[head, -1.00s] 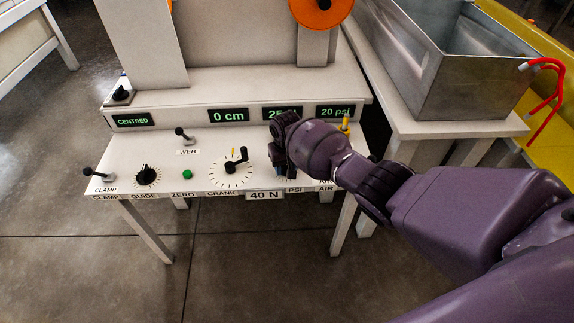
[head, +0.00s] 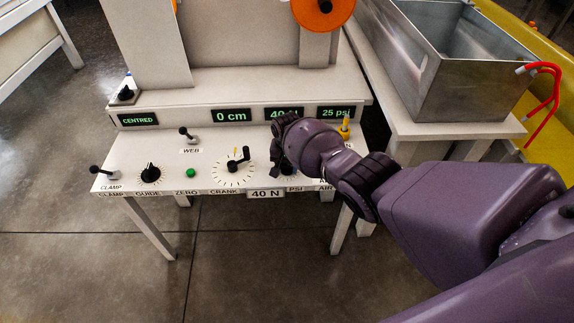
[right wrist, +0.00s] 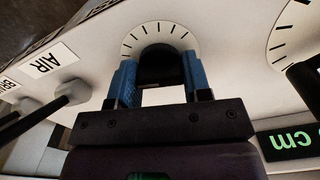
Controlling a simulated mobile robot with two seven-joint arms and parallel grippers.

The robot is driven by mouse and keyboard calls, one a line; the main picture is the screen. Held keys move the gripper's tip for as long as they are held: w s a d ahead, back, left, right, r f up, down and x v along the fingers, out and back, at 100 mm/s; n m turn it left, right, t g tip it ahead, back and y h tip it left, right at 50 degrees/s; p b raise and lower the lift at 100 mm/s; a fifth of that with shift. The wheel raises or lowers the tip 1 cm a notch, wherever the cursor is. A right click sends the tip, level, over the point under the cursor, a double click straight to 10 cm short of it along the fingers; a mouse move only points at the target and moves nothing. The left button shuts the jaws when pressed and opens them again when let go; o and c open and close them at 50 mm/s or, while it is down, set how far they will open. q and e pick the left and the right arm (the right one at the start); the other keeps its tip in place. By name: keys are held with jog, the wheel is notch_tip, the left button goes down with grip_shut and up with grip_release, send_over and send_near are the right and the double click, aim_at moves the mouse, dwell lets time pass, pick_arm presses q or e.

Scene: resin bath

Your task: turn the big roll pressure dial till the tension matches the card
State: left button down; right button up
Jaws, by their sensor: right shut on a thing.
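The black pressure dial (right wrist: 158,66), with tick marks around it, sits on the white panel above the PSI label (head: 294,189). My right gripper (head: 284,166) is shut on this dial. In the right wrist view its blue fingers (right wrist: 159,84) stand on either side of the knob. The tension display (head: 284,114) reads 40, its end partly hidden by my gripper. The pressure display (head: 335,112) reads 25 psi. The card (head: 265,194) on the panel's front edge reads 40 N. My left gripper is not in view.
Left of the dial are the crank (head: 237,160), green zero button (head: 191,173), guide knob (head: 150,174), clamp lever (head: 104,172) and web lever (head: 189,137). A yellow valve (head: 344,128) stands right of my gripper. A metal tank (head: 468,85) is at the right.

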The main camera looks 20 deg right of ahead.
aim_at(287, 165)
jog(key=o, duration=0.9)
jog(key=shift+r, duration=0.45)
notch_tip(287, 165, up, 8)
jog(key=p, duration=0.4)
jog(key=shift+r, duration=0.2)
jog(key=shift+r+p, duration=0.3)
jog(key=shift+r, duration=0.45)
